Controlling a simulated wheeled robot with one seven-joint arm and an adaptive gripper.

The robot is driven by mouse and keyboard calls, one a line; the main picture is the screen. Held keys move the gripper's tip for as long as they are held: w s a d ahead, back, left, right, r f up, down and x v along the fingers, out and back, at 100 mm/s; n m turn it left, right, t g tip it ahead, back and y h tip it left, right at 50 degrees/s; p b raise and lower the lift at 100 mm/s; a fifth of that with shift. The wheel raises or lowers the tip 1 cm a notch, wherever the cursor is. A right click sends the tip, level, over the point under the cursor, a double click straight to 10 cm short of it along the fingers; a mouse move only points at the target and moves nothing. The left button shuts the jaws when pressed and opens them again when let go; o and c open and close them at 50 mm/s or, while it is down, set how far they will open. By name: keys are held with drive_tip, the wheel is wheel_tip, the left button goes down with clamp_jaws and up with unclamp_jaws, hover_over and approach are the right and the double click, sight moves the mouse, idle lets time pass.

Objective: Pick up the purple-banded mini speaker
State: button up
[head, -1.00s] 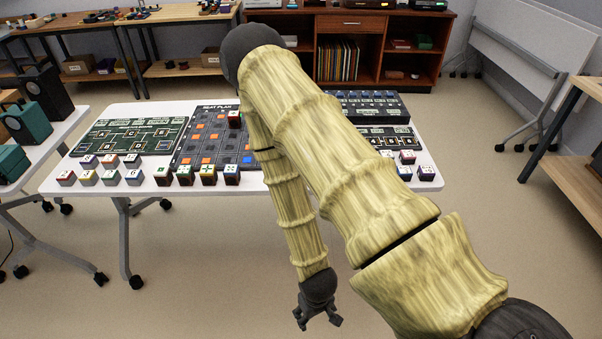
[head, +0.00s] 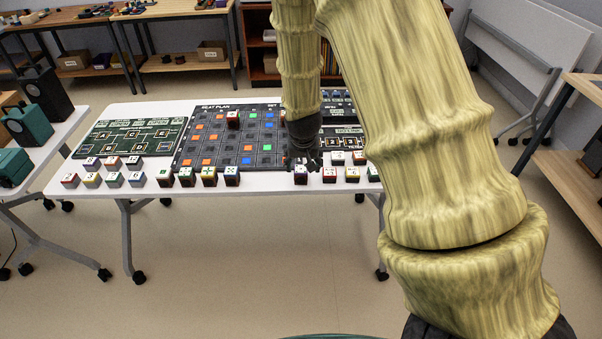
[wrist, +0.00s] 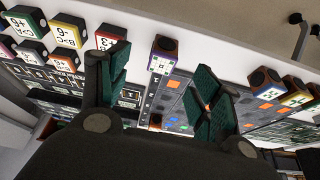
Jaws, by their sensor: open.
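In the wrist view the purple-banded speaker (wrist: 163,55) shows between my two fingers, with a white patterned face and a dark round top. My gripper (head: 304,163) hangs just above and behind it in the head view, partly overlapping it. In the wrist view my gripper (wrist: 160,72) has its green-padded fingers spread wide, with nothing held. I cannot tell the exact gap to the speaker.
A red-banded cube (head: 329,175) stands close on the right, and a blue-banded cube (head: 231,177) stands farther left. The beat board (head: 205,127) lies behind, with a green board (head: 131,137) at left. The floor in front of the table (head: 240,260) is clear.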

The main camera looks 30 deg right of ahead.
sight(301, 170)
drive_tip(key=shift+p+x, duration=0.35)
drive_tip(key=shift+x, duration=2.3)
drive_tip(key=shift+w+d+f+p, duration=0.25)
drive_tip(key=shift+w+f+p, duration=0.1)
drive_tip(key=shift+w+f, duration=0.35)
drive_tip(key=shift+w+d+f+p, duration=0.2)
drive_tip(key=shift+w+f+p, duration=0.15)
drive_tip(key=shift+w+f, duration=0.4)
drive_tip(key=shift+x, duration=0.8)
drive_tip(key=shift+s, duration=0.1)
drive_tip(key=c, duration=1.1)
drive_tip(key=shift+c, duration=0.2)
drive_tip(key=shift+r, duration=0.1)
